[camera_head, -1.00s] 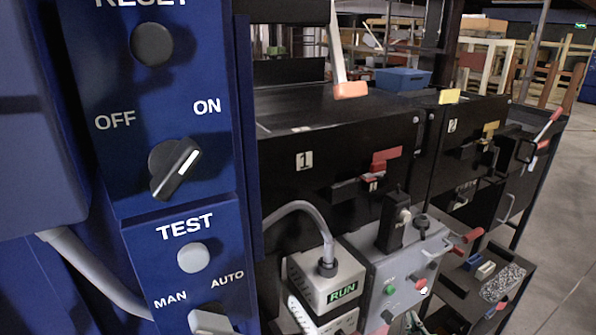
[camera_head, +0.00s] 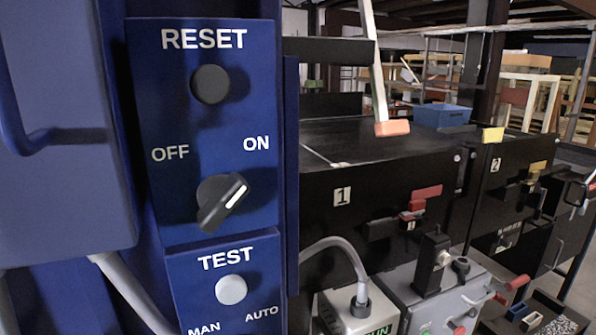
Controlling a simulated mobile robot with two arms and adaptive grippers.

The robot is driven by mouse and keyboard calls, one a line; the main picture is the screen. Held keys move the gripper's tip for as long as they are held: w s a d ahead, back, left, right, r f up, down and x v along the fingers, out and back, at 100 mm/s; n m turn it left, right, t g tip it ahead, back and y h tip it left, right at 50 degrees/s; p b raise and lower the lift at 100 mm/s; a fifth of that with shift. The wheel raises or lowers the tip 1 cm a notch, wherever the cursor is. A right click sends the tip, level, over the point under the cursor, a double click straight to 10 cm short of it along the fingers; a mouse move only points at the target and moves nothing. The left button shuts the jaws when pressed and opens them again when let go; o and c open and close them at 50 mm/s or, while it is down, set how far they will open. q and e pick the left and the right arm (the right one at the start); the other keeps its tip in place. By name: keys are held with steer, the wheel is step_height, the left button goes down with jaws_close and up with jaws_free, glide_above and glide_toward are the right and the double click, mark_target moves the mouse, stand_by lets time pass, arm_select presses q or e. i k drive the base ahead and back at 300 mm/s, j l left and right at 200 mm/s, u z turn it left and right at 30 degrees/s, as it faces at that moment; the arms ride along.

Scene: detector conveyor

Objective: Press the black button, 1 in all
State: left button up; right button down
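The black button (camera_head: 210,84) is a round knob under the RESET label on a blue control panel (camera_head: 160,120), in the upper left-middle of the head view. Below it is a black rotary switch (camera_head: 222,201) between OFF and ON, its white mark tilted up toward ON. Under that, a white round button (camera_head: 231,289) sits below the TEST label. Nothing touches the black button. Neither of my grippers shows in the view.
A blue box with grey conduit stands left of the panel. To the right are black conveyor housings marked 1 (camera_head: 380,205) and 2 (camera_head: 500,170), a grey control box (camera_head: 400,290) with levers, and a blue bin (camera_head: 441,116) behind.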

mark_target(472, 313)
steer(key=i+l+u, duration=0.1)
steer(key=l+u, duration=0.15)
steer(key=l, duration=0.85)
steer(key=l+u, duration=0.25)
steer(key=l, duration=0.85)
steer(key=k+l+u, duration=0.25)
steer(key=l, duration=0.8)
steer(key=i+l, duration=0.05)
steer(key=i, duration=0.05)
